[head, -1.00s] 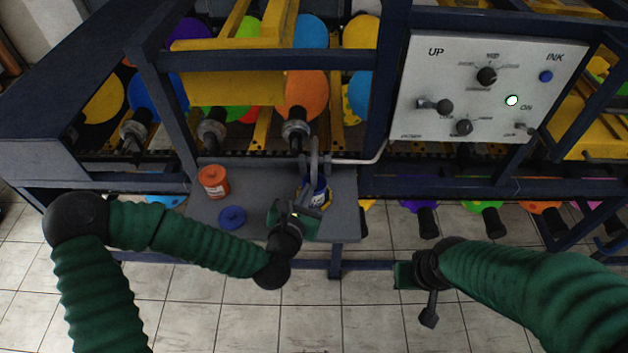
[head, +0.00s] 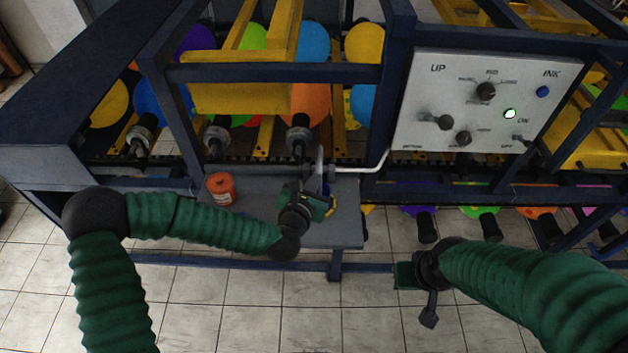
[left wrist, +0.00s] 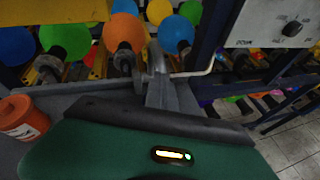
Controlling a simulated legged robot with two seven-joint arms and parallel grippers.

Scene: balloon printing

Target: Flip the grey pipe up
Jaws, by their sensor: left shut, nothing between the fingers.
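A light grey bent pipe (head: 360,170) runs along the front of the machine and turns up at its right end. It also shows in the left wrist view (left wrist: 193,74). My left gripper (head: 318,178) is shut and empty at the left part of the pipe, above the small shelf. In the left wrist view its grey fingers (left wrist: 168,92) reach up close to the pipe. I cannot tell whether they touch it. My right gripper (head: 428,300) hangs at the lower right, away from the pipe; its fingers are not clear.
An orange can (head: 220,188) stands on the grey shelf (head: 345,215), left of my left gripper. A control panel (head: 470,105) is at the upper right. Balloons on nozzles (head: 300,140) are behind the pipe. Tiled floor is free in front.

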